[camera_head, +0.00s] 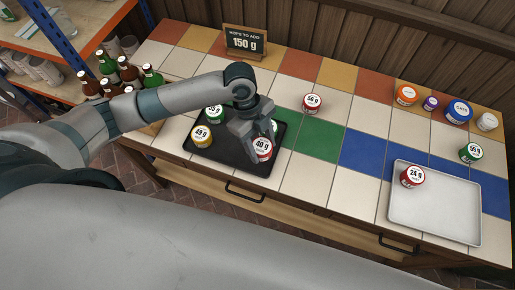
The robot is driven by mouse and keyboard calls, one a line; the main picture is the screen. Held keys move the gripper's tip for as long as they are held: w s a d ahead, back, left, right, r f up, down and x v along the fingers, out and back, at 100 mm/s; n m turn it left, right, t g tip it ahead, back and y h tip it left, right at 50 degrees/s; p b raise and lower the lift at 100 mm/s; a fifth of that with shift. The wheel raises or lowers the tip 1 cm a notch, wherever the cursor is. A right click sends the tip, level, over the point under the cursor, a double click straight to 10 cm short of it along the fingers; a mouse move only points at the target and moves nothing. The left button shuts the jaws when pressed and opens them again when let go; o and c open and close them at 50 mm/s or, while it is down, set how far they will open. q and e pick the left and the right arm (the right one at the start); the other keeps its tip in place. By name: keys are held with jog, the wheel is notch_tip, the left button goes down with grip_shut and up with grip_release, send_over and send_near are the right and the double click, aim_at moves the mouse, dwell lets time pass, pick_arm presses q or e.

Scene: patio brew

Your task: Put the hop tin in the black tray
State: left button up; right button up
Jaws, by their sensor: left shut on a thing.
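The black tray (228,163) lies on the tiled bench left of centre. A yellow-lidded 49 g tin (202,134) and a green-marked tin (214,112) stand in its left part. My left gripper (262,137) is over the tray's right side, shut on the red 40 g tin (263,150), which is in or just above the tray; I cannot tell if it touches the bottom. Another green-marked tin (274,126) shows partly behind the fingers. A red 56 g tin (312,102) stands on the tiles behind, right of the tray. My right gripper is out of view.
A sign (245,41) reads 150 g at the back. A pale tray (435,215) at right holds a red 24 g tin (412,177); a green tin (471,153) is near its back edge. Several tins, one blue (457,112), stand back right. Bottles (129,72) are left.

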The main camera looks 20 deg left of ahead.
aim_at(258, 152)
pick_arm(q)
jog(key=shift+a+f, duration=0.4)
jog(key=shift+a, duration=0.2)
jog(key=shift+s+f+p, duration=0.1)
jog(key=shift+f+p, duration=0.7)
jog(key=shift+f, duration=1.2)
jog(key=o, duration=0.8)
jog(key=shift+f, duration=0.1)
